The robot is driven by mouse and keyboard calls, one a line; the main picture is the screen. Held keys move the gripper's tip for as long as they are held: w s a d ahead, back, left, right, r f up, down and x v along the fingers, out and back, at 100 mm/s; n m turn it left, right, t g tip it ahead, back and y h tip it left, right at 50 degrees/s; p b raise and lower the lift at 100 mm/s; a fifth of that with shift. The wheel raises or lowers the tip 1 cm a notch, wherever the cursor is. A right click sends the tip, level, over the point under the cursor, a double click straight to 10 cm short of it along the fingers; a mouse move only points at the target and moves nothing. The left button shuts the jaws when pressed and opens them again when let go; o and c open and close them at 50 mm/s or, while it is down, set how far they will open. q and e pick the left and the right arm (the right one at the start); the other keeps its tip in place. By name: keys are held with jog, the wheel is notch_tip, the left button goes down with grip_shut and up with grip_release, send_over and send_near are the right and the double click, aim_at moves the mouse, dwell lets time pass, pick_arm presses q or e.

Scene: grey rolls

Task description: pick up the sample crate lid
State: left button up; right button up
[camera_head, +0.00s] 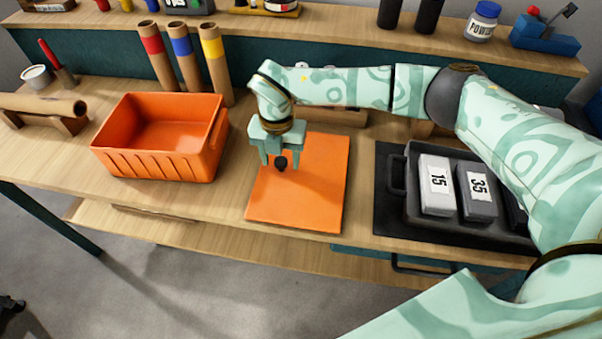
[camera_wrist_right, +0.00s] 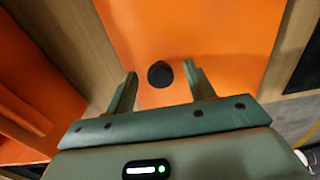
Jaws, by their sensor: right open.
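The sample crate lid (camera_head: 308,198) is a flat orange panel lying on the wooden bench, with a small black knob (camera_head: 281,164) on it. The lid fills much of the right wrist view (camera_wrist_right: 215,35), where the knob (camera_wrist_right: 160,74) also shows. My right gripper (camera_head: 279,160) is open over the lid, with one finger on each side of the knob. In the right wrist view the fingers (camera_wrist_right: 163,85) stand apart from the knob, with visible gaps. I cannot tell the exact height of the fingertips over the lid. My left gripper is not in view.
An open, empty-looking orange crate (camera_head: 160,165) stands left of the lid. A black tray (camera_head: 385,215) with blocks marked 15 (camera_head: 437,185) and 35 (camera_head: 477,190) is to the right. Cardboard tubes (camera_head: 187,62) stand behind. A shelf (camera_head: 340,40) runs along the back.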

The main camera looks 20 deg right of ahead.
jog(key=shift+r, duration=0.15)
grip_shut()
